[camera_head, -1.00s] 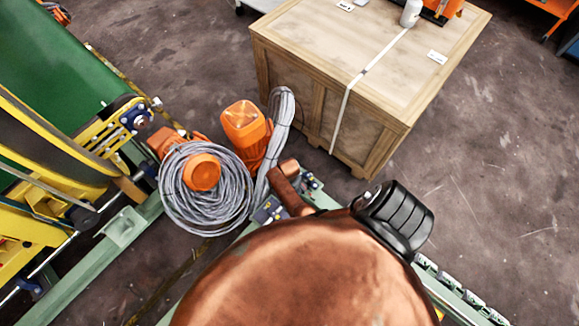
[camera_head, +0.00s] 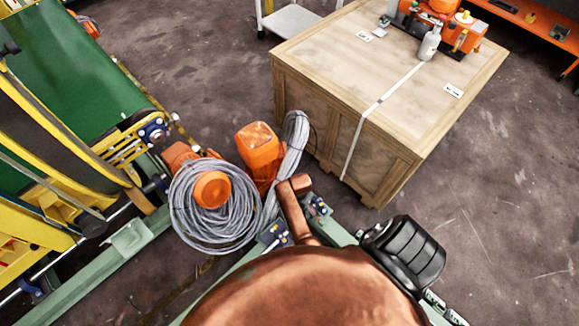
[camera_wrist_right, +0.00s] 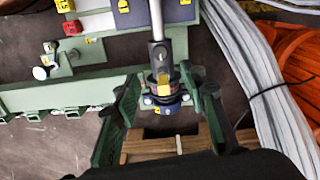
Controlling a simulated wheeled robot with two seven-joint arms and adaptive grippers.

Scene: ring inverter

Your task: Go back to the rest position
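In the right wrist view, my right gripper (camera_wrist_right: 164,88) shows as two greenish-black fingers that stand well apart. A grey metal rod (camera_wrist_right: 157,22) ends in a dark fitting (camera_wrist_right: 163,90) with a yellow mark in the gap between them. I see clearance on both sides of the fitting, and nothing looks held. In the head view neither gripper shows. A large copper-coloured rounded body (camera_head: 315,292) fills the bottom of that view and hides what lies under it.
A wooden crate (camera_head: 330,50) with a white strap stands at the back. An orange motor (camera_head: 258,148) and a coil of grey cable (camera_head: 215,235) sit left of it. A green conveyor (camera_head: 75,75) is at the left. Bare floor (camera_head: 490,190) shows at the right.

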